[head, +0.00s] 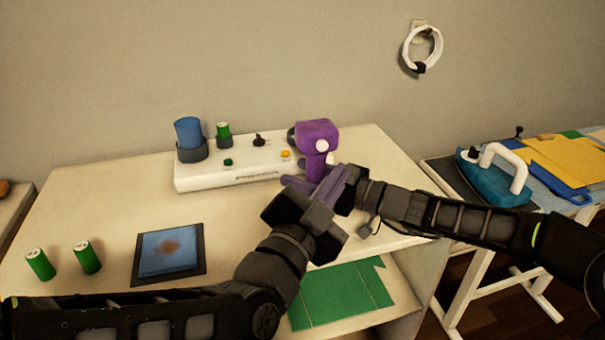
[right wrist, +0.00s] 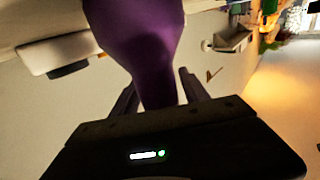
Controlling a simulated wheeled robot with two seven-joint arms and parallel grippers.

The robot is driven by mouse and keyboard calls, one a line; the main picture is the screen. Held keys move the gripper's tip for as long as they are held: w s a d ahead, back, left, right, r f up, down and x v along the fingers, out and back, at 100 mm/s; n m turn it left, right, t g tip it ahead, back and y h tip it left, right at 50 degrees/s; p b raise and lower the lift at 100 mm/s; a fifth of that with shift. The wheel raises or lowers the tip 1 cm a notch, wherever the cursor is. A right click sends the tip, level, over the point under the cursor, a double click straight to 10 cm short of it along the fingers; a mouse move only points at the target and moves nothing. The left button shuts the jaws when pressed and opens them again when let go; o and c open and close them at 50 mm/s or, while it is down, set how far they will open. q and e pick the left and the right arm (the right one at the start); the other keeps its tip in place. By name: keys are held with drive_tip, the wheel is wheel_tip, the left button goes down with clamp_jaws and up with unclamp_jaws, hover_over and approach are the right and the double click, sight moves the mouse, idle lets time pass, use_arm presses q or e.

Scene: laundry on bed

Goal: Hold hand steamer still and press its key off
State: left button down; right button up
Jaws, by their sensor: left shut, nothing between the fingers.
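The purple hand steamer (head: 318,133) stands upright at the right end of the white station on the table, with small white round parts on its side. In the right wrist view its purple handle (right wrist: 150,55) runs down between the fingers of my right gripper (right wrist: 160,85), which appear to press on both sides. In the head view my right gripper is at the steamer's lower part, largely overlapped by my left gripper. My left gripper (head: 335,185) is shut and empty, its fingertips just below the steamer's head; I cannot tell whether they touch it. Which part is the key is unclear.
The white station (head: 228,180) also bears a blue cup (head: 188,133), a green can (head: 223,131) and small buttons. Two green cans (head: 88,257) and a dark-framed blue pad (head: 168,252) lie left. An iron (head: 490,175) rests on the ironing board at right.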

drive_tip(key=shift+o, duration=0.8)
drive_tip(key=shift+d, duration=0.15)
drive_tip(key=shift+s+d, duration=0.1)
drive_tip(key=shift+d, duration=0.2)
drive_tip(key=v, duration=1.1)
drive_tip(key=shift+s, duration=0.15)
drive_tip(key=shift+f, duration=0.1)
